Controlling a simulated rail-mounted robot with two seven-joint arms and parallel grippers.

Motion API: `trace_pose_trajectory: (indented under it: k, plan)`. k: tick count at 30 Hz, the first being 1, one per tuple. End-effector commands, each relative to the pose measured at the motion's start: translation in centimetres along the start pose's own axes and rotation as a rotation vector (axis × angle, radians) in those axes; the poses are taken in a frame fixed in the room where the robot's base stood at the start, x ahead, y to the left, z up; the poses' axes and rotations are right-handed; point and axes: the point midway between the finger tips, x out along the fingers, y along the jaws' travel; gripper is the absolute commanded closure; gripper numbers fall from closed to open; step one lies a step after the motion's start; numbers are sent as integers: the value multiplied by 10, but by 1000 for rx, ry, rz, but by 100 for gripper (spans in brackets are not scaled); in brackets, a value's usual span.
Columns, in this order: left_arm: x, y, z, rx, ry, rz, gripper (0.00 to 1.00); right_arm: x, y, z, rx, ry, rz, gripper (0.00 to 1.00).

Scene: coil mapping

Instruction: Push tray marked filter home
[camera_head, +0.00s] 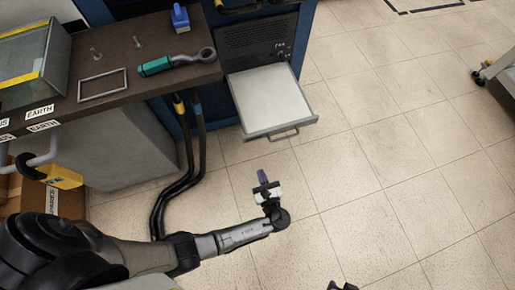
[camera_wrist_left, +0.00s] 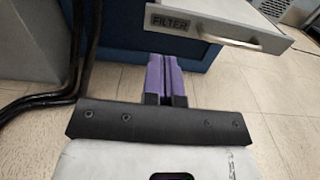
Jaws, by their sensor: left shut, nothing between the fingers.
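The filter tray (camera_head: 270,100) is a pale grey drawer standing out of the blue cabinet, with a handle on its front edge. In the left wrist view its front (camera_wrist_left: 215,22) carries a FILTER label and a bar handle (camera_wrist_left: 228,40). My left gripper (camera_head: 262,175) has purple fingers, which are shut with nothing between them. It is in front of the tray, below the handle in the picture, and apart from it. In the left wrist view the fingers (camera_wrist_left: 166,78) point toward the cabinet, under the label. Only a small dark piece, perhaps of my right gripper (camera_head: 341,286), shows at the bottom edge.
A dark bench (camera_head: 130,60) at the left holds a green-handled tool (camera_head: 175,64), a frame and a glass-sided case. Black cables (camera_head: 190,165) hang down to the floor beside the cabinet.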

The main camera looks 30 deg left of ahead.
Motion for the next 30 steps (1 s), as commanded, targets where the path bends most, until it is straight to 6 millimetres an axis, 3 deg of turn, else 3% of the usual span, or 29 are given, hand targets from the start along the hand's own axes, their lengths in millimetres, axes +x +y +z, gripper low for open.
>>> trace_pose_trajectory:
  k: [18, 30]
  plan:
    - [106, 0, -4, -5, -2, 2, 100, 47, -4, 15, 8, -1, -7, 57]
    - [131, 0, -1, -3, 2, 1, 100, 58, -6, 18, 10, 0, -8, 57]
